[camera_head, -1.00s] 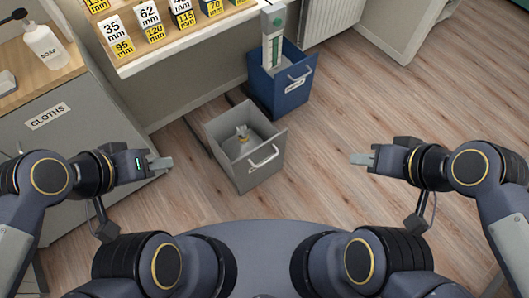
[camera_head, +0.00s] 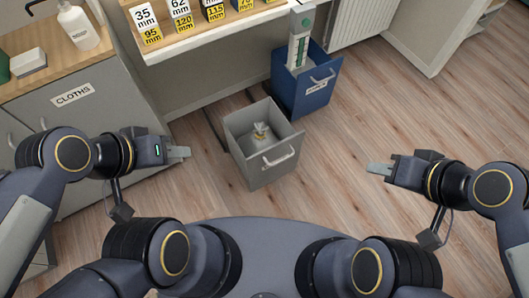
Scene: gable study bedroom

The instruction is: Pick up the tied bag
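The tied bag (camera_head: 261,134) is small and pale with a gathered, tied top. It stands inside the open grey drawer bin (camera_head: 263,173), which has a handle on its front. My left gripper (camera_head: 182,153) is to the left of the bin, apart from it, and holds nothing that I can see. My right gripper (camera_head: 376,168) is to the right of the bin over the floor, also apart and with nothing visible in it. Each gripper shows its fingers edge-on, so the gap between them cannot be made out.
A blue bin (camera_head: 303,95) with a green and white upright item stands behind the grey one. A counter with number cards (camera_head: 145,16) overhangs at the back. A cabinet labelled CLOTHS (camera_head: 72,94) stands at left. Wooden floor (camera_head: 410,115) is clear at right.

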